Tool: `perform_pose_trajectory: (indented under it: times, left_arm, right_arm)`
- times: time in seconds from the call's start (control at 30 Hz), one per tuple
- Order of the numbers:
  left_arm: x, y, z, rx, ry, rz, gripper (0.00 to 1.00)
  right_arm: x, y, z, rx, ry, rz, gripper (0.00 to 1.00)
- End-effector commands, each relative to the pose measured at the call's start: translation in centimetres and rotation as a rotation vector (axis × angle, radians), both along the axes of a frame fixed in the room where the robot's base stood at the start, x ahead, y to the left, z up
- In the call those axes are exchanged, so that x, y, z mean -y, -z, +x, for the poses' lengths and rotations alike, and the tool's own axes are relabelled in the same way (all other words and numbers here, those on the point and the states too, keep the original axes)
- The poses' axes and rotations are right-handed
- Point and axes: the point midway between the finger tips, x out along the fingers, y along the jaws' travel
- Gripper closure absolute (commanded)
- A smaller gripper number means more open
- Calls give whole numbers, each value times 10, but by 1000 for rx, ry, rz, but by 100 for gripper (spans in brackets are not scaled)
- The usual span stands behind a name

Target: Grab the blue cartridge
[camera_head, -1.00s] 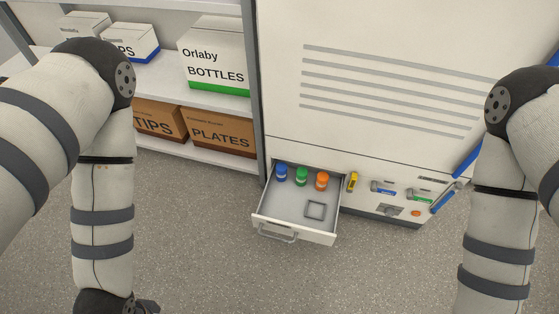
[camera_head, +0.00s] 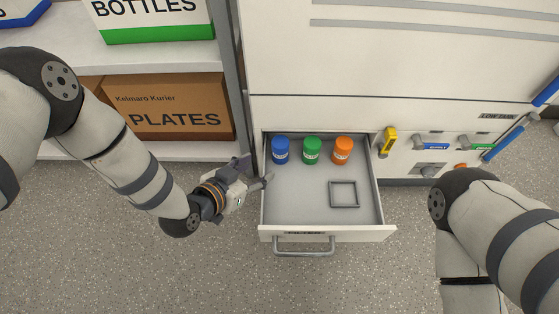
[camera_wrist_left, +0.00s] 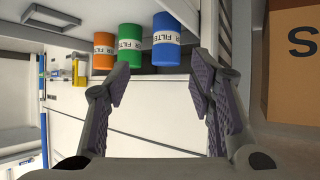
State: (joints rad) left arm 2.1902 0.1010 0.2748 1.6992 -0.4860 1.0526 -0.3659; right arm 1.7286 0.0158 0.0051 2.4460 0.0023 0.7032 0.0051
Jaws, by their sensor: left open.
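The blue cartridge (camera_head: 280,150) stands upright at the back left of the open drawer (camera_head: 300,215). It also shows in the left wrist view (camera_wrist_left: 166,42), with a white label reading FILTER. A green cartridge (camera_head: 312,150) and an orange cartridge (camera_head: 342,151) stand in a row to its right. My left gripper (camera_head: 262,174) is open and empty at the drawer's left wall, just left of and in front of the blue cartridge. In the left wrist view its two fingers (camera_wrist_left: 160,92) are spread apart, with the blue cartridge beyond the gap between them. My right gripper is out of view.
A square grey frame (camera_head: 344,194) lies in the drawer's right part. The drawer has a front handle (camera_head: 304,246). A yellow item (camera_head: 387,141) and several valves are on the cabinet front at right. A PLATES box (camera_head: 165,110) sits on the left shelf.

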Motion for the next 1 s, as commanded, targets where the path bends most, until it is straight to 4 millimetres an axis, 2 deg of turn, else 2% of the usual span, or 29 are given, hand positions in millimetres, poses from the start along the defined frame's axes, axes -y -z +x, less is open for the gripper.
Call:
perform_pose_trajectory:
  times: [0.03,0.13,0.3,0.47,0.7,0.97,1.0]
  left_arm:
    - [3,7,11,32,7,-4,51]
    - [10,6,29,70,13,-6,51]
    - [28,24,57,68,12,-6,51]
    - [38,32,72,66,12,-6,51]
    - [58,55,104,64,12,-6,51]
    - [61,53,110,65,11,-5,51]
    - [61,53,109,65,11,-5,55]
  right_arm:
    - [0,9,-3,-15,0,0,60]
    - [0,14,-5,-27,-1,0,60]
    - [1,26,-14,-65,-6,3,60]
    - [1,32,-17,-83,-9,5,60]
    - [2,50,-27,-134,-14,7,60]
    - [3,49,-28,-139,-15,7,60]
    - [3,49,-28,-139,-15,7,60]
